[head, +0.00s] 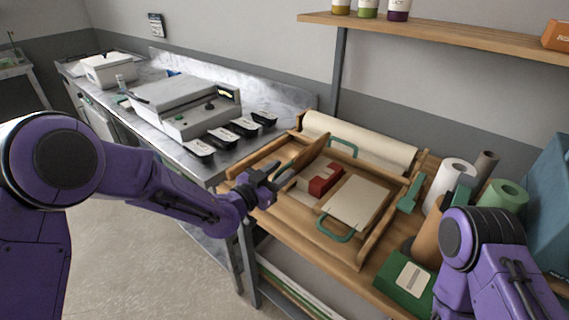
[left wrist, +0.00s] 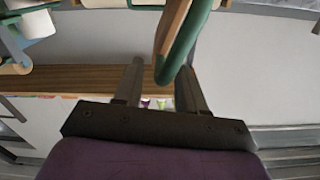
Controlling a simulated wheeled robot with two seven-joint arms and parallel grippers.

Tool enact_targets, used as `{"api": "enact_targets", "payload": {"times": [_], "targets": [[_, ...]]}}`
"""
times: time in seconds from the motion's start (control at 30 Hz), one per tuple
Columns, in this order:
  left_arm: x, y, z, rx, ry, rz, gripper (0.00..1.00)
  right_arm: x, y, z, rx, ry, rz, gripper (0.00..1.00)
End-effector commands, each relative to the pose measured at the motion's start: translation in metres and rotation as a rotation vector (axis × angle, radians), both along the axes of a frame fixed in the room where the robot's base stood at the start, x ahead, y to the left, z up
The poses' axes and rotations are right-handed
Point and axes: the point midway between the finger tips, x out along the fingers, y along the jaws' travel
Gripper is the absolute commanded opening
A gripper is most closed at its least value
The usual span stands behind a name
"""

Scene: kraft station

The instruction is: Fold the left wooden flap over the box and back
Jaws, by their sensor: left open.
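The left wooden flap (head: 303,156) is a brown panel standing tilted up at the left of the wooden frame (head: 363,250). Its edge and a green handle (left wrist: 188,42) show close up in the left wrist view. My left gripper (head: 268,184) is at the flap's near end, with its jaws open. In the left wrist view, the fingers (left wrist: 160,84) stand on either side of the handle's lower end; contact cannot be told. A cream panel (head: 357,203) lies flat to the right, beside a red item (head: 325,180). My right arm shows at lower right, but its gripper is not visible.
A cream paper roll (head: 360,141) lies behind the frame. White (head: 457,175) and green rolls (head: 502,197) stand at right, near a green box (head: 405,283). A metal counter (head: 215,165) with black-topped containers adjoins at left. A shelf (head: 440,38) hangs above.

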Motion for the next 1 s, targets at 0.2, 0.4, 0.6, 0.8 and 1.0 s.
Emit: {"api": "enact_targets", "payload": {"times": [0.2,0.4,0.6,0.8,1.0], "targets": [[0.017,-0.012,0.000,-0.001,0.003,0.001,0.40,0.000,0.000,0.008,0.000,0.000,0.000,0.00],[0.017,-0.012,-0.001,-0.001,0.003,0.001,0.40,0.000,0.000,0.007,0.000,0.000,0.000,0.00],[0.017,-0.012,-0.001,-0.001,0.003,0.001,0.00,0.000,0.000,0.007,0.000,0.000,0.000,0.00],[0.018,-0.012,-0.001,-0.004,0.004,0.001,0.00,0.000,0.000,0.007,0.000,0.000,0.000,0.00],[0.021,-0.007,0.001,-0.048,0.034,0.003,0.00,0.000,0.000,0.007,0.000,0.000,0.000,0.00]]}}
